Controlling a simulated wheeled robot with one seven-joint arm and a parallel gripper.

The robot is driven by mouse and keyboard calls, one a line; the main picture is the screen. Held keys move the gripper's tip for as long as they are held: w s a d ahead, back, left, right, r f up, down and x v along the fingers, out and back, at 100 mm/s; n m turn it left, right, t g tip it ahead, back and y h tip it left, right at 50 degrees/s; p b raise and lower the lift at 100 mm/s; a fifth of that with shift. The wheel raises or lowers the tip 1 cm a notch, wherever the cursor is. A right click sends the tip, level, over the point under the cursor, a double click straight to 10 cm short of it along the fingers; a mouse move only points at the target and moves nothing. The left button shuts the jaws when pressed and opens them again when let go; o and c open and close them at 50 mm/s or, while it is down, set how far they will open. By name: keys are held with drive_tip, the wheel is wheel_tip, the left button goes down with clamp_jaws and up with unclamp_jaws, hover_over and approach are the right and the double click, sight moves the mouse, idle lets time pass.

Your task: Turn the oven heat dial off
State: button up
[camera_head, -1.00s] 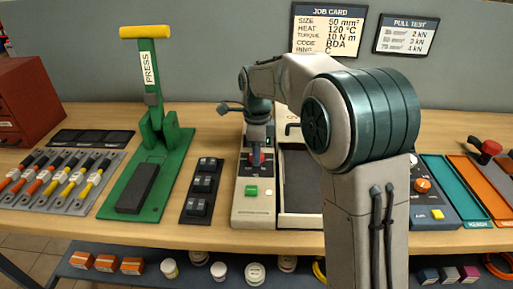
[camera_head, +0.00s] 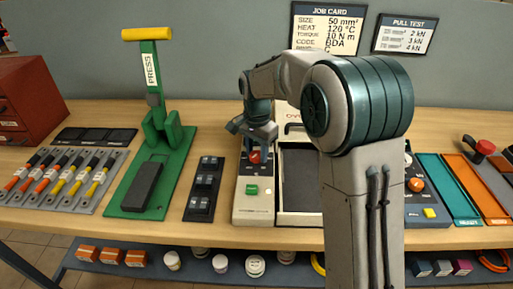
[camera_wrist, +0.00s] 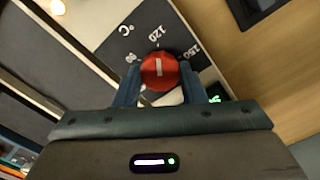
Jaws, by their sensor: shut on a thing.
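The oven heat dial is a red round knob (camera_wrist: 159,71) with a white mark, on a dark plate printed 120, 150 and °C. It also shows in the head view (camera_head: 254,157) on the oven's pale control panel (camera_head: 252,208). My gripper (camera_wrist: 166,84) is shut on the dial, with one finger on each side of it. In the head view my gripper (camera_head: 255,146) reaches down over the panel from behind. A lower dial label is partly hidden by the left finger.
A green button (camera_head: 252,190) sits on the panel in front of the dial. The open dark tray (camera_head: 284,222) is right of it. A black switch block (camera_head: 200,207) and a green press (camera_head: 117,207) stand left. Job card (camera_head: 328,50) hangs behind.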

drive_tip(key=n+p, duration=0.1)
drive_tip(key=n, duration=0.3)
drive_tip(key=shift+r+n, duration=0.15)
drive_tip(key=shift+n, duration=0.15)
drive_tip(key=n, duration=0.3)
drive_tip(key=shift+n+p, duration=0.4)
drive_tip(key=n, duration=0.3)
drive_tip(key=shift+n+p, duration=0.3)
drive_tip(key=shift+p, duration=0.1)
drive_tip(key=n, duration=0.3)
drive_tip(key=shift+n+p, duration=0.3)
drive_tip(key=shift+p, duration=0.1)
drive_tip(key=n+p, duration=0.2)
drive_tip(key=n, duration=0.4)
drive_tip(key=n+p, duration=0.2)
drive_tip(key=n, duration=0.4)
drive_tip(key=shift+n, duration=0.3)
drive_tip(key=o, duration=1)
